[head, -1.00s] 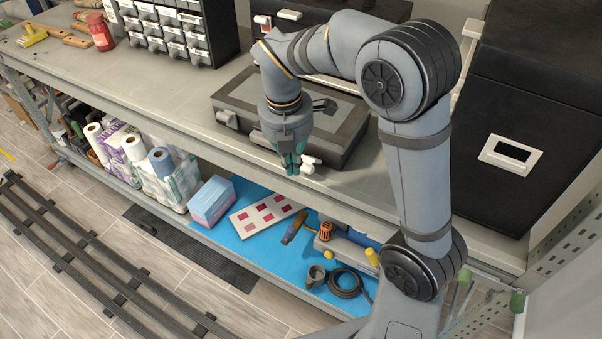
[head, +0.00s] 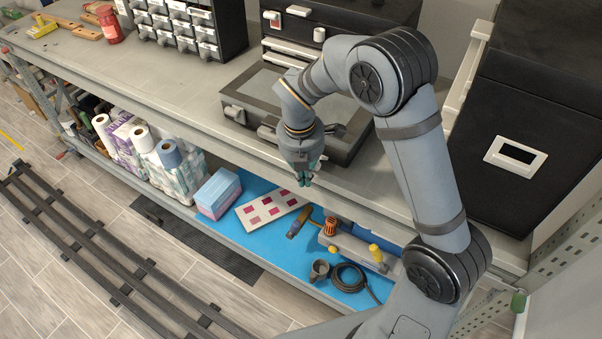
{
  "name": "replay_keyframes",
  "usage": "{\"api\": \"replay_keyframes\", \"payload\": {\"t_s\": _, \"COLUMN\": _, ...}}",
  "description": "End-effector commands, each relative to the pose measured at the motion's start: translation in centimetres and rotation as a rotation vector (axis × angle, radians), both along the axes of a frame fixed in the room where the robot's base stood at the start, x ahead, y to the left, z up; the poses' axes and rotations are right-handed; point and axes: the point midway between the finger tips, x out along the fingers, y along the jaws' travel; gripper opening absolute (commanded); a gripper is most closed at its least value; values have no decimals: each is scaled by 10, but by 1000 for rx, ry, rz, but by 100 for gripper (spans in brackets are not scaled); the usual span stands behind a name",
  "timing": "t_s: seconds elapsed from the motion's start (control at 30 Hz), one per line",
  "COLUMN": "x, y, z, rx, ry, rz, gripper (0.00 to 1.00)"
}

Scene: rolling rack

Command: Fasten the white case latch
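A dark grey case (head: 345,152) lies closed on the workbench, with a lighter panel on its lid. A grey latch (head: 234,113) shows at the left of its front side. The white latch on the case front is not visible now; my gripper and wrist cover that area. My gripper (head: 303,180) points down just in front of the case front, by the bench edge. Its teal fingertips look close together, but I cannot tell whether they are apart, shut, or touching the latch.
A black toolbox with white latches (head: 319,34) stands behind the case. A large black cabinet (head: 520,110) stands at the right and a drawer organizer (head: 180,28) at the left. The lower shelf (head: 262,250) holds tools, a box and paper rolls.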

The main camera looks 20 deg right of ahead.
Motion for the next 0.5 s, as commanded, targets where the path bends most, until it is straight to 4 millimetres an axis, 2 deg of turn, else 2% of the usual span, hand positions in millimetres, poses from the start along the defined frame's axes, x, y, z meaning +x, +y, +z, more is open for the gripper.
{"api": "replay_keyframes", "payload": {"t_s": 0.03, "x": 3, "y": -3, "z": 9, "rx": -1, "ry": 2, "rz": -2, "gripper": 0}}
{"api": "replay_keyframes", "payload": {"t_s": 0.13, "x": 6, "y": -7, "z": 13, "rx": -1, "ry": 2, "rz": 0, "gripper": 0}}
{"api": "replay_keyframes", "payload": {"t_s": 0.5, "x": 9, "y": -10, "z": 14, "rx": -1, "ry": 4, "rz": 0, "gripper": 0}}
